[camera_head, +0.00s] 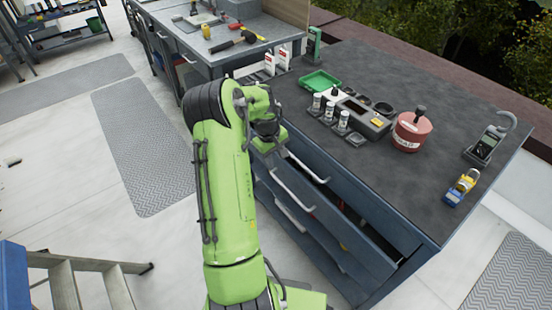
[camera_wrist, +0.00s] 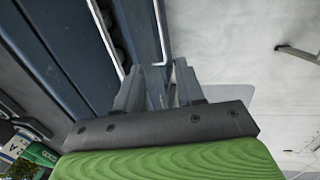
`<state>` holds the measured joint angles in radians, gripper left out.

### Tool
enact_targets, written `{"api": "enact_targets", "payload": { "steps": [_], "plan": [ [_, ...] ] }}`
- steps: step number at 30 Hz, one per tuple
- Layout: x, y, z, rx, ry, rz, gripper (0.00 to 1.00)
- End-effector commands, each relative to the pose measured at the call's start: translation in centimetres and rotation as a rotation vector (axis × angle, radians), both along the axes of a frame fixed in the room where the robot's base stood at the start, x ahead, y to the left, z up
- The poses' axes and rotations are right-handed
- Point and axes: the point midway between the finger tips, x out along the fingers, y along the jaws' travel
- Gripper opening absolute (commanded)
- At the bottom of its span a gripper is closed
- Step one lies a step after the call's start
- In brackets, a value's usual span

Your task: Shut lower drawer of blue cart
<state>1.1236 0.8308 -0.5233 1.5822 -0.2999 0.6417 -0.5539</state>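The blue cart (camera_head: 436,254) has a dark top and drawers with pale bar handles on its left-facing side. At least one drawer front (camera_head: 372,258) stands out from the body, with a dark gap behind it. Lower down, red items show in an opening; my arm hides part of the drawers, and I cannot tell how far each is out. My gripper (camera_wrist: 158,88) is open and empty, its two fingers apart beside the blue drawer fronts (camera_wrist: 70,50). A pale handle (camera_wrist: 160,35) ends just beyond the fingertips; contact cannot be told.
A red pot (camera_head: 411,132), a green tray (camera_head: 320,81), a meter (camera_head: 486,146) and a padlock (camera_head: 461,187) sit on the cart top. Another workbench (camera_head: 225,50) stands behind. A step ladder (camera_head: 90,285) is at lower left. Floor left of my arm is mostly clear.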

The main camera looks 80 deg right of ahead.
Motion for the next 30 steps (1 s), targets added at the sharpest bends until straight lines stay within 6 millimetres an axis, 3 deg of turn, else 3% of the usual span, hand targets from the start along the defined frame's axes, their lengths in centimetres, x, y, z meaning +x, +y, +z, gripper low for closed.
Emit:
{"api": "enact_targets", "payload": {
  "steps": [2, 5, 9, 12, 15, 19, 23, 30],
  "plan": [
    [0.0, 0.0, -0.1, 0.0, 0.0, 0.0, 0.35],
    [0.7, 0.8, -1.9, 0.016, 0.04, 0.035, 0.2],
    [2.2, 5.6, -9.4, 0.075, 0.33, 0.275, 0.0],
    [1.2, 9.3, -12.3, 0.098, 0.683, 0.585, 0.0],
    [0.8, 10.9, -11.4, 0.102, 1.035, 0.912, 0.0],
    [2.0, 11.1, -9.2, 0.092, 1.32, 1.176, 0.0],
    [2.0, 10.6, -8.8, 0.09, 1.378, 1.223, 0.0],
    [-1.1, 7.3, -10.4, 0.091, 1.371, 1.214, 0.0]
  ]
}}
